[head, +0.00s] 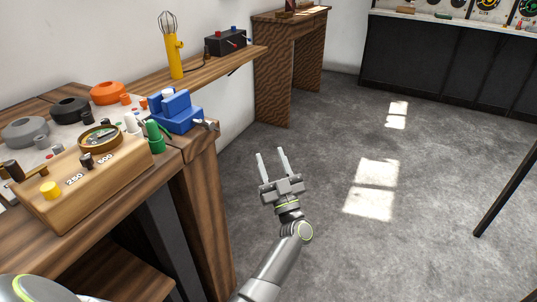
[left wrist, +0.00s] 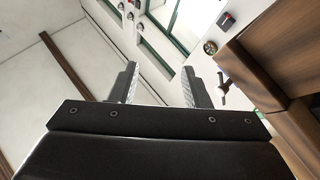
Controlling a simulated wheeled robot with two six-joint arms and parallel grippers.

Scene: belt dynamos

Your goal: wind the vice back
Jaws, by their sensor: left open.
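The blue vice (head: 175,112) sits at the right end of the wooden workbench in the head view. Its grey screw handle (head: 208,125) sticks out to the right, past the bench end. A pale piece shows at the top of the vice, but I cannot tell whether it is clamped. My left gripper (head: 272,157) is open and empty, over the floor to the right of the vice and apart from it. Its two fingers also show spread in the left wrist view (left wrist: 160,78), with nothing between them. My right gripper is not in view.
A wooden box with dials (head: 95,180), a green-topped piece (head: 154,137) and orange and dark round parts crowd the bench (head: 205,142). A yellow whisk-like tool (head: 174,55) and a black switch box (head: 226,42) stand on the shelf behind. The floor at right is mostly clear.

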